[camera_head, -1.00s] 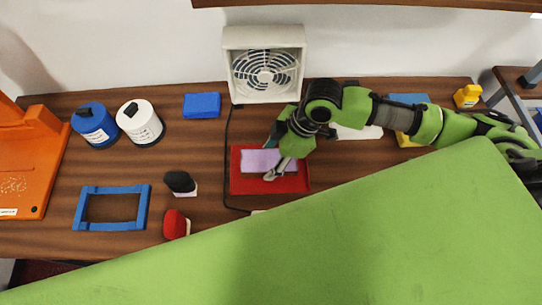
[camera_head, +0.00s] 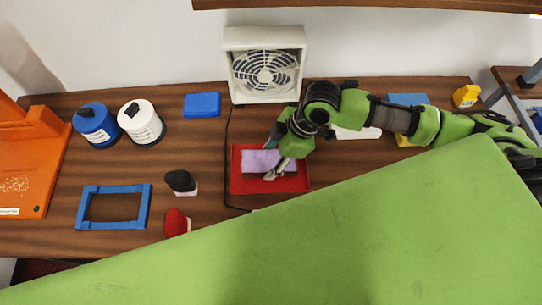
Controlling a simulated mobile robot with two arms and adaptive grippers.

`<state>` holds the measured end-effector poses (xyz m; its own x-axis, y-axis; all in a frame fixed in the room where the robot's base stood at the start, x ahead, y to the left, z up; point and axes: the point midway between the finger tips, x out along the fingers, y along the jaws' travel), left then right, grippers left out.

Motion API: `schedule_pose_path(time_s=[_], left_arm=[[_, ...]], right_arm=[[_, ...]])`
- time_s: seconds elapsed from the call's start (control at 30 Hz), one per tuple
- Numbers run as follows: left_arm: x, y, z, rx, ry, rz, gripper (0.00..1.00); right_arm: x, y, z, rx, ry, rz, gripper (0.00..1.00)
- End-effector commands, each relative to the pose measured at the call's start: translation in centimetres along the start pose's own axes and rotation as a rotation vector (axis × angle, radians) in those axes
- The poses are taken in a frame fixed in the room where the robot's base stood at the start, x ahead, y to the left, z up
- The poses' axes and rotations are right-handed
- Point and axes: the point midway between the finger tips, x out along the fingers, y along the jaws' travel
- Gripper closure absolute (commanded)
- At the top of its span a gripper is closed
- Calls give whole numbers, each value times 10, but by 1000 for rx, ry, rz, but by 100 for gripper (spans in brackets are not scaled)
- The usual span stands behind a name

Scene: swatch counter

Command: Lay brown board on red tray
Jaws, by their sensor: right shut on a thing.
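The red tray (camera_head: 235,183) lies on the counter in front of the fan. A lilac board (camera_head: 257,160) is in the tray area, within its rim as seen from above. My right gripper (camera_head: 272,160) is over the tray, shut on the lilac board at its right part, and its fingers cover some of the board. I cannot tell whether the board touches the tray floor. No board that looks brown can be made out. My left gripper is not in view.
A white fan (camera_head: 265,68) stands behind the tray. To the left are a blue block (camera_head: 202,105), a blue frame (camera_head: 112,226), blue and white canisters, and black and red handled items. A dark cable runs along the tray's left side. My green body part hides the front right.

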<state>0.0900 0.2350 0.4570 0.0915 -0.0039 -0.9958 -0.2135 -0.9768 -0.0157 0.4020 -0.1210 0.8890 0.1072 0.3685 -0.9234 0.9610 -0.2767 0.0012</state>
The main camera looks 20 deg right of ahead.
Motion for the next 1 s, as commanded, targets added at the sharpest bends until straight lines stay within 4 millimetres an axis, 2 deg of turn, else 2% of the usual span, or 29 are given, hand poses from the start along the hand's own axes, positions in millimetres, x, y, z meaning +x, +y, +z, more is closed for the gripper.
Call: schedule_pose_path(time_s=[1.0], left_arm=[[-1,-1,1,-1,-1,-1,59]], right_arm=[[6,0,2,0,1,0,74]])
